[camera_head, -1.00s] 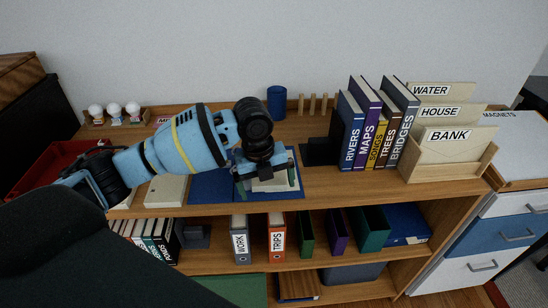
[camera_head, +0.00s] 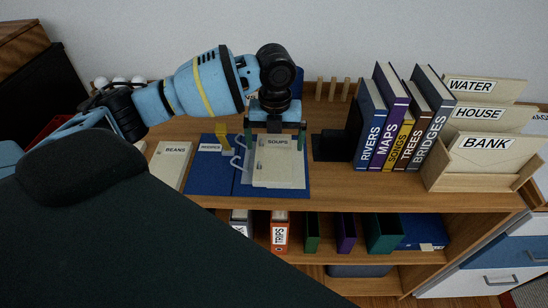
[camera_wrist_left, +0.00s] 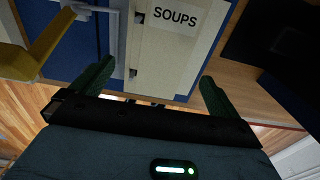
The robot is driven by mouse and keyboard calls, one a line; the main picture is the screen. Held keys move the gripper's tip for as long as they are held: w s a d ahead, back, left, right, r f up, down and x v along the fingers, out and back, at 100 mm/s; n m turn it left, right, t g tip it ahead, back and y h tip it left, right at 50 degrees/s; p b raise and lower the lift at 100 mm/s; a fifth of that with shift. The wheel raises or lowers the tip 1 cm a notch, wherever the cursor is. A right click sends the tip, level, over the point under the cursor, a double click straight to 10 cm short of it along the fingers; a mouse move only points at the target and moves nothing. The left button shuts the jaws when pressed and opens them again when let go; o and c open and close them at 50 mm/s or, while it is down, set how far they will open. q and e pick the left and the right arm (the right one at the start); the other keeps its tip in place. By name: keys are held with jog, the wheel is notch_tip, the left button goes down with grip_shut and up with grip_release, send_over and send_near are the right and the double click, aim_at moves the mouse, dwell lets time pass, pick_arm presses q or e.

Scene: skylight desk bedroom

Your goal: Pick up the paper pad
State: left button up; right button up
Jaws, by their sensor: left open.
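The paper pad, a cream stack labelled SOUPS (camera_head: 278,170), lies on an open blue binder (camera_head: 209,180) on the shelf top, to the right of its metal rings (camera_head: 238,158). It also shows in the left wrist view (camera_wrist_left: 172,52), with punched holes along its left edge. My left gripper (camera_head: 275,138) is open over the far part of the pad. Its green fingers stand apart on either side of the pad; the left wrist view shows nothing clamped between them (camera_wrist_left: 155,88). Whether a finger touches the pad I cannot tell. My right gripper is not in view.
A cream BEANS pad (camera_head: 172,163) lies left of the binder. A yellow piece (camera_head: 222,132) stands by the rings. Upright books (camera_head: 390,125) and a wooden letter sorter (camera_head: 483,165) stand to the right. Coloured folders (camera_head: 345,232) fill the shelf below.

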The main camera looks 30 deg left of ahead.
aim_at(273, 158)
pick_arm(q)
jog(key=shift+a+f, duration=0.2)
jog(key=shift+f, duration=2.35)
jog(key=shift+s, duration=0.1)
jog(key=c, duration=1)
